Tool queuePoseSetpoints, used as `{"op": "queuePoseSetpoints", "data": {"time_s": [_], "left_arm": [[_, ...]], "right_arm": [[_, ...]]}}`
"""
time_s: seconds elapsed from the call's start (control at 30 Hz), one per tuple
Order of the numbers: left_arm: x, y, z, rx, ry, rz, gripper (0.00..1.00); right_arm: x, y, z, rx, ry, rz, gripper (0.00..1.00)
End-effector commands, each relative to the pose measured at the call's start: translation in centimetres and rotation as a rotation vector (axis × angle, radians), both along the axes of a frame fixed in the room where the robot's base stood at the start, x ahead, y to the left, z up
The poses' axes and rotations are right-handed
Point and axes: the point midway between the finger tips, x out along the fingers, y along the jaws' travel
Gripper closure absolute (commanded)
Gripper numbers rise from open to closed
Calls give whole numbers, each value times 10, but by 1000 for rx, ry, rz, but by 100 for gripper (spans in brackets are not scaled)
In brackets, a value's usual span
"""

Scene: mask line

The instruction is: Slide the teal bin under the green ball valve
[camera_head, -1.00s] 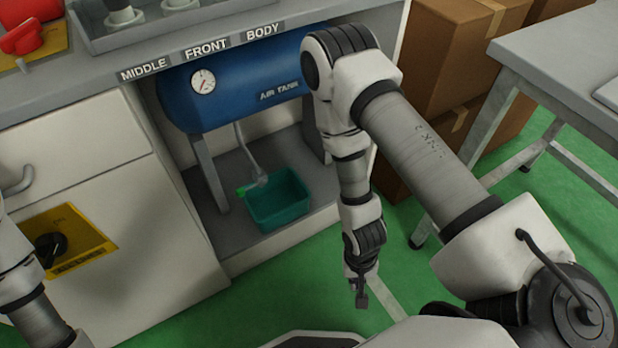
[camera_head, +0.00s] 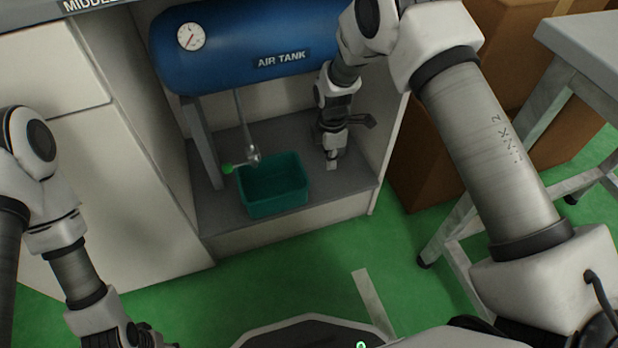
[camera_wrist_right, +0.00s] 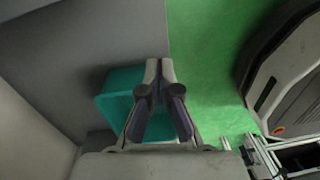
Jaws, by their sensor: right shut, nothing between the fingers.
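The teal bin (camera_head: 272,203) stands on the grey cabinet floor below the blue air tank. The ball valve with its green handle (camera_head: 228,169) hangs on a thin pipe at the bin's back left corner; the handle sticks out left of the rim. My right gripper (camera_head: 332,165) is shut and empty, pointing down just right of the bin with a small gap in the head view. In the right wrist view its fingertips (camera_wrist_right: 159,66) meet, and the bin (camera_wrist_right: 112,95) shows partly behind them. My left gripper (camera_head: 145,337) is at the bottom left, far from the bin, its fingers unclear.
The blue air tank (camera_head: 230,50) hangs low over the alcove, with a grey leg (camera_head: 200,140) left of the bin. The cabinet's right wall (camera_head: 390,150) is close to my right gripper. Cardboard boxes (camera_head: 428,160) and a table leg stand further right.

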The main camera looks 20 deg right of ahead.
Motion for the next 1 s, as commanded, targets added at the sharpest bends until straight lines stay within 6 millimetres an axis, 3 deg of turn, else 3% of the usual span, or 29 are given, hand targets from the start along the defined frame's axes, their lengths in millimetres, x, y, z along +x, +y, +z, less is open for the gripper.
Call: {"op": "queuePoseSetpoints", "data": {"time_s": [0.03, 0.1, 0.23, 0.37, 0.73, 1.0], "left_arm": [[0, 0, -19, 0, 0, 0, 50], [0, 0, -22, 0, 0, 0, 50], [0, 0, -22, 0, -1, 0, 50], [0, 0, -33, 0, -1, 0, 50], [2, 1, -80, 1, -4, 6, 50], [3, 1, -99, 1, -8, 11, 50]], "right_arm": [[24, 5, 6, 1, -42, 39, 100], [40, 8, 22, 1, -70, 71, 100], [45, 9, 24, 2, -76, 80, 100], [44, 9, 5, 2, -75, 79, 100], [43, 9, -77, 3, -75, 76, 100], [42, 47, -72, 2, -77, 77, 100]]}}
